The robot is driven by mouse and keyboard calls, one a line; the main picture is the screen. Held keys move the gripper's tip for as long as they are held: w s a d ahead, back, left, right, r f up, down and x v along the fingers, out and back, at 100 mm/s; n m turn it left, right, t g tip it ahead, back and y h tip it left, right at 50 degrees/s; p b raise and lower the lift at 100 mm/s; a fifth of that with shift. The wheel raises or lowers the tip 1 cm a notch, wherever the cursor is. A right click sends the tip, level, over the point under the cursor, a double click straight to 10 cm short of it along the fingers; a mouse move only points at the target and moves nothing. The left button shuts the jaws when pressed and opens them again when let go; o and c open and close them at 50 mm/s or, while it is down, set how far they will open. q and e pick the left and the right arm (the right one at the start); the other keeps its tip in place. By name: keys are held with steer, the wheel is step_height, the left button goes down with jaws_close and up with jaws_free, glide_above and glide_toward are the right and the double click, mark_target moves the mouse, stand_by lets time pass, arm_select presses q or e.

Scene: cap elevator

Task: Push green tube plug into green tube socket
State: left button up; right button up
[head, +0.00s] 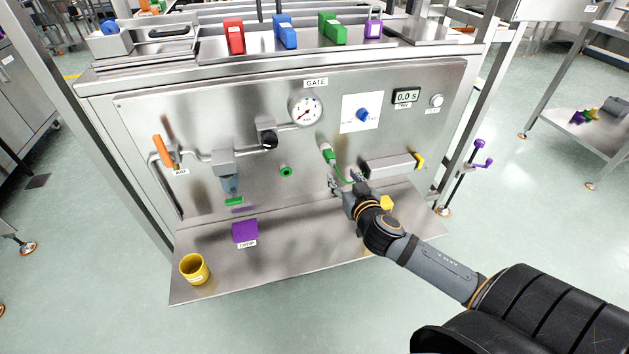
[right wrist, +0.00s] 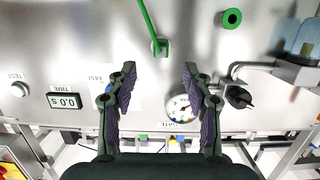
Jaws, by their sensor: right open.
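The green tube plug (head: 327,153) sits on the steel front panel, with a thin green tube running down from it. In the right wrist view, which is upside down, the plug (right wrist: 160,47) shows just beyond the fingertips with its tube going up. The green tube socket (head: 286,171) is a green ring with a dark hole, left of the plug; it also shows in the right wrist view (right wrist: 232,18). My right gripper (head: 345,181) is open and empty, in front of the panel just below the plug. Its fingers (right wrist: 159,72) are spread wide. My left gripper is not in view.
A grey box with a yellow end (head: 392,165) sticks out right of my right gripper. A black knob (head: 268,139) and gauge (head: 305,110) are above the socket. A yellow cup (head: 194,269) and purple block (head: 245,231) stand on the lower shelf.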

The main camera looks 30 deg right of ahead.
mark_target(334, 164)
steer(key=b+x, duration=0.2)
steer(key=x, duration=0.2)
steer(key=shift+w, duration=0.25)
steer(key=b+x, duration=0.1)
steer(key=x, duration=0.3)
steer(key=shift+w+r, duration=0.1)
steer(key=shift+w, duration=0.1)
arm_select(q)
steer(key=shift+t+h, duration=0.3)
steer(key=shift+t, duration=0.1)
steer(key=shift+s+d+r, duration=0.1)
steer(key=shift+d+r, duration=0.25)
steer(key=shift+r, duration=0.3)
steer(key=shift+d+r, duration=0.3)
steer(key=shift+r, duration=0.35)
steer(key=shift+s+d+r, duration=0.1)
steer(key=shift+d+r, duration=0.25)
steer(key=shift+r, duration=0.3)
arm_select(e)
steer(key=shift+w+d, duration=0.2)
steer(key=shift+w, duration=0.45)
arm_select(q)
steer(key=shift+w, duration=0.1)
arm_select(e)
jaws_close()
